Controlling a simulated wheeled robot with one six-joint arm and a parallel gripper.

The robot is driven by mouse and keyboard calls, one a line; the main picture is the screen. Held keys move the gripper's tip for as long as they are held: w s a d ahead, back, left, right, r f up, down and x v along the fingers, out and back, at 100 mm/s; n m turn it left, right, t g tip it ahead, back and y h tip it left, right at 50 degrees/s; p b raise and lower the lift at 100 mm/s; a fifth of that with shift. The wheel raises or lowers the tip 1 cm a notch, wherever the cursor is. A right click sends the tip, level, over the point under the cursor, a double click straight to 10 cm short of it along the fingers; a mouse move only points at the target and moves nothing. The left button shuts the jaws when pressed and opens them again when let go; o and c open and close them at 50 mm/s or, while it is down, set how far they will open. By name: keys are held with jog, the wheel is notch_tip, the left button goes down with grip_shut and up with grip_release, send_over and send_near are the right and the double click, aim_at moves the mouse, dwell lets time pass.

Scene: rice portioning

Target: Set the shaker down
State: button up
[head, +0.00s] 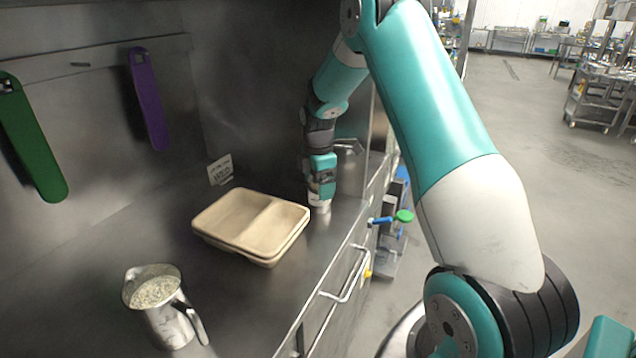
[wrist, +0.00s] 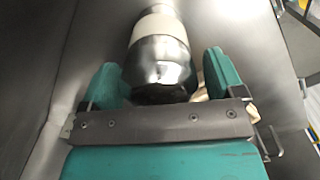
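The shaker (head: 320,207) stands at the far right of the steel counter, just right of the tan tray, and looks upright. Only its pale lower part shows clearly in the head view; my gripper (head: 321,178) covers the top. In the wrist view the shaker (wrist: 160,55) is shiny metal with a white band, between the two teal fingers of my gripper (wrist: 160,72). A narrow gap shows between the shaker and the right finger. The left finger is very close to it, and I cannot tell if they touch. The fingers look open around the shaker.
A two-compartment tan tray (head: 215,232) sits left of the shaker. A metal jug (head: 172,322) of rice stands near the front left. Green (head: 32,140) and purple (head: 147,98) handles hang on the wall. The counter edge is close on the right.

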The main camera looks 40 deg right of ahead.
notch_tip(320, 180, up, 12)
jog(key=shift+r+b, duration=0.15)
jog(key=shift+b, duration=0.35)
